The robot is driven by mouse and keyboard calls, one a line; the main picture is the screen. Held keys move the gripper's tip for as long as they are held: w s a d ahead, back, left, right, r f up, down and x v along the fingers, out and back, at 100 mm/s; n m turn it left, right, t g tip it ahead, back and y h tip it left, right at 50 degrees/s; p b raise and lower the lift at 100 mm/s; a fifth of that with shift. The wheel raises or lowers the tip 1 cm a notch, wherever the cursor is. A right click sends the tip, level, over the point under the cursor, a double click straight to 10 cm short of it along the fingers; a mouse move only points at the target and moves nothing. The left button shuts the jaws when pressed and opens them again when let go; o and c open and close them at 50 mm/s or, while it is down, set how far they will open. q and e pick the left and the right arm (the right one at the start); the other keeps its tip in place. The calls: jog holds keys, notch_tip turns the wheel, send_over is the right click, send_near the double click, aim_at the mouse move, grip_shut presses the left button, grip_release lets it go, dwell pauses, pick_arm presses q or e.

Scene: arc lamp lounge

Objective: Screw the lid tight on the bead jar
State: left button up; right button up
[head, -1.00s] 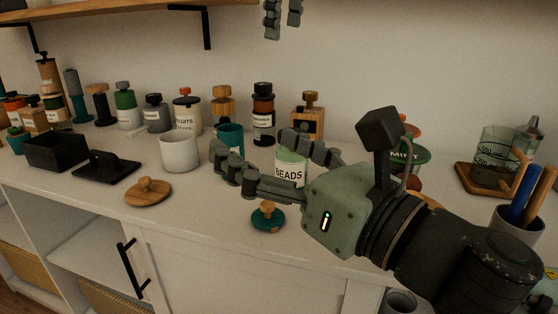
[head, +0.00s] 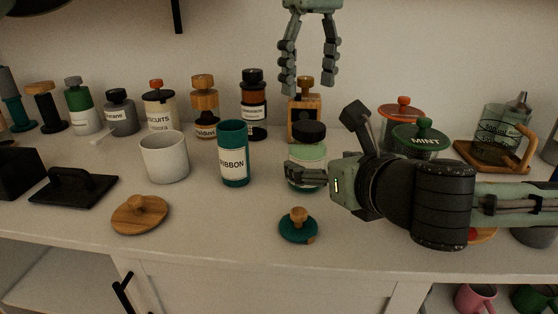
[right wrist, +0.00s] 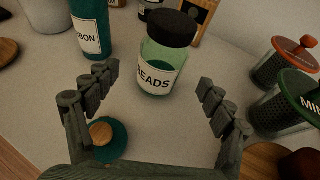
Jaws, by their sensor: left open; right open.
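The bead jar (head: 308,156) is pale green glass, upright on the counter, with a black lid (head: 309,131) on its top. In the right wrist view its BEADS label shows on the jar (right wrist: 160,78), under the black lid (right wrist: 170,27). I cannot tell how tight the lid is. My left gripper (head: 308,88) points down, open and empty, above the lid and apart from it. My right gripper (head: 300,175) is low in front of the jar. In the right wrist view its open fingers (right wrist: 158,78) are spread either side, with the jar beyond the fingertips.
A teal lid with wooden knob (head: 298,228) lies near the counter's front, close to my right gripper. A teal RIBBON jar (head: 234,155) and white cup (head: 164,158) stand left. The MINT jar (head: 424,140) stands right. Several bottles line the back. The front counter is partly clear.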

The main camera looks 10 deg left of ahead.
aim_at(307, 159)
pick_arm(q)
jog(key=shift+s+d, duration=0.1)
jog(key=shift+d, duration=0.1)
pick_arm(e)
jog(key=shift+d+f, duration=0.1)
jog(key=shift+d, duration=0.1)
jog(key=shift+w, duration=0.1)
pick_arm(q)
jog(key=shift+a, duration=0.1)
pick_arm(e)
jog(key=shift+x, duration=3.9)
jog(key=shift+c, duration=0.3)
grip_shut()
pick_arm(q)
jog(key=n, duration=0.4)
jog(key=shift+f+n, duration=0.1)
jog(key=shift+n, duration=0.2)
jog(key=n, duration=1.7)
jog(key=shift+n, duration=0.4)
